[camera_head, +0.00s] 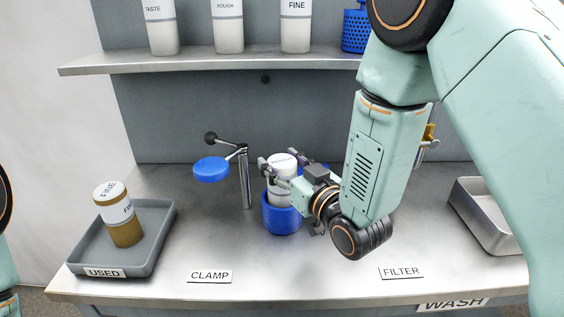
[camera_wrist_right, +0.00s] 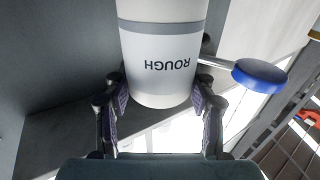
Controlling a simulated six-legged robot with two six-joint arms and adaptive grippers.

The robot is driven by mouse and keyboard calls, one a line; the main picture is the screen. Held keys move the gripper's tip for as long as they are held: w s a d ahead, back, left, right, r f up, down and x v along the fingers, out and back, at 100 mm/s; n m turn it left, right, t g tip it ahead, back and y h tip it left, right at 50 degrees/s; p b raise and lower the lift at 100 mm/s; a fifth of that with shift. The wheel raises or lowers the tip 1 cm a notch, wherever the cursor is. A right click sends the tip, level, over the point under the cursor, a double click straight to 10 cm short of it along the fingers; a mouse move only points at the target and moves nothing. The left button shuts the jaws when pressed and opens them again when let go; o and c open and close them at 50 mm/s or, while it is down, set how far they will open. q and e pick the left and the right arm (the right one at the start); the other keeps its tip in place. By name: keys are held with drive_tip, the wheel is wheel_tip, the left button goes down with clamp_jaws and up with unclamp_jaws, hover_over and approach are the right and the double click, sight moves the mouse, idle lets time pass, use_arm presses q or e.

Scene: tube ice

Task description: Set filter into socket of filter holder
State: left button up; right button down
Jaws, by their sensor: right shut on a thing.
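A white filter (camera_head: 283,163) with a grey band stands upright in the head view, directly over the blue cup-shaped socket of the filter holder (camera_head: 281,220). Its label reads ROUGH in the right wrist view (camera_wrist_right: 160,85). My right gripper (camera_head: 279,164) is shut on the filter, with one finger on each side of it. The filter's lower end meets the socket rim in the picture; I cannot tell how deep it sits. The clamp's blue round pad (camera_head: 211,170) is swung out to the left of its metal post (camera_head: 245,180). My left gripper is out of view.
A grey USED tray (camera_head: 157,222) at the left holds a brown-stained FINE filter (camera_head: 117,212). Several white filters stand on the shelf (camera_head: 200,64) above. A metal basin (camera_head: 485,215) is at the right.

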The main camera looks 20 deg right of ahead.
drive_tip(key=shift+c, duration=1.8)
unclamp_jaws()
drive_tip(key=shift+f, duration=0.1)
drive_tip(key=shift+s+f, duration=0.1)
drive_tip(key=shift+s+d, duration=0.1)
drive_tip(key=shift+s, duration=0.1)
drive_tip(key=v, duration=0.7)
